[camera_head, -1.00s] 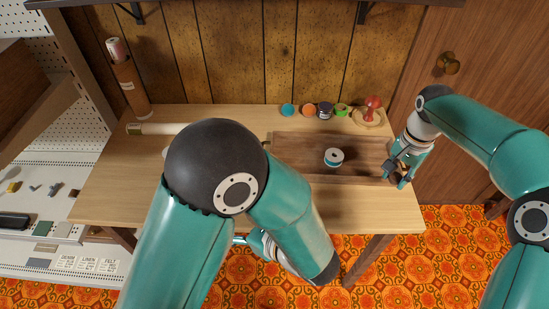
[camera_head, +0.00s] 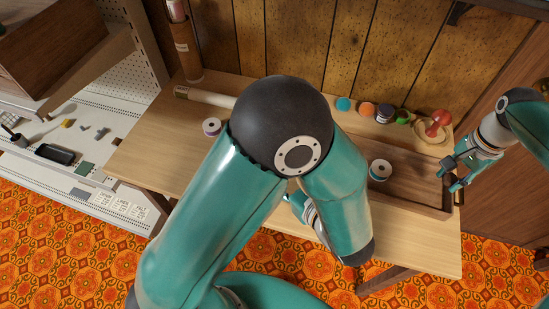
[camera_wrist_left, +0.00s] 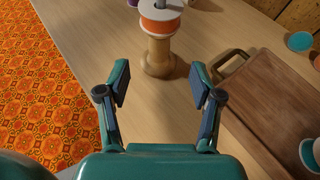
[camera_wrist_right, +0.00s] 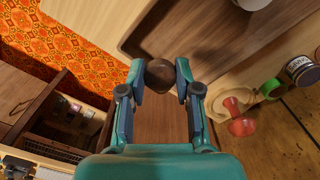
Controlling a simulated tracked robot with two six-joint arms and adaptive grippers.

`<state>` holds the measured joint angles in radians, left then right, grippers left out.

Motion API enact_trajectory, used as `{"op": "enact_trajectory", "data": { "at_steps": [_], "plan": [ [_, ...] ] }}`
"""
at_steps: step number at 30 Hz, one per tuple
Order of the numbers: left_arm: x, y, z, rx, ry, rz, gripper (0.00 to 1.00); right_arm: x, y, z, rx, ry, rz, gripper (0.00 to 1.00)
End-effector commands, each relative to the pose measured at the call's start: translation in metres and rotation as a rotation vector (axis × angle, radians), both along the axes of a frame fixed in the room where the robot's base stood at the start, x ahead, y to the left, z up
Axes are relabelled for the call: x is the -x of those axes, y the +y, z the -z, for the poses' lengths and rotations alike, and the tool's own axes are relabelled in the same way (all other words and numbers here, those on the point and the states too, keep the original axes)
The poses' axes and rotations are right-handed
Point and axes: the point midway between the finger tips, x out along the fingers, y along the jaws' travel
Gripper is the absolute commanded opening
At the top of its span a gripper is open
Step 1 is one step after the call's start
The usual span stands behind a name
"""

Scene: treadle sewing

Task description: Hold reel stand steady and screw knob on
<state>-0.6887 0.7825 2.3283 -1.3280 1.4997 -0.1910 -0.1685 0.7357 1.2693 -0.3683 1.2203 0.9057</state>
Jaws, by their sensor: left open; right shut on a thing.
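The reel stand (camera_wrist_left: 158,58) is a turned wooden post on a round foot, carrying an orange reel (camera_wrist_left: 160,22), upright on the table in the left wrist view. My left gripper (camera_wrist_left: 160,88) is open and empty, its fingers pointing towards the stand's foot but apart from it. In the head view my own left arm hides the stand and most of that gripper. My right gripper (camera_wrist_right: 160,82) is shut on a dark brown knob (camera_wrist_right: 160,72), seen between its fingertips in the right wrist view. In the head view this gripper (camera_head: 456,172) is at the tray's right end.
A brown wooden tray (camera_head: 415,185) lies on the table with a white and teal reel (camera_head: 380,169) in it. Several small coloured pots and a red-topped object (camera_head: 438,122) stand behind it. A white-purple reel (camera_head: 212,127) and a roll (camera_head: 205,97) lie at left.

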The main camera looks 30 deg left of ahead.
Motion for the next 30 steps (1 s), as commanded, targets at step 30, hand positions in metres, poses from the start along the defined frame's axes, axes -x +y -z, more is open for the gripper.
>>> {"op": "enact_trajectory", "data": {
  "at_steps": [30],
  "plan": [
    [-0.036,0.070,0.030,0.000,0.004,-0.003,0.65,0.001,-0.002,-0.013,0.000,0.000,0.004,0.19]
  ]
}}
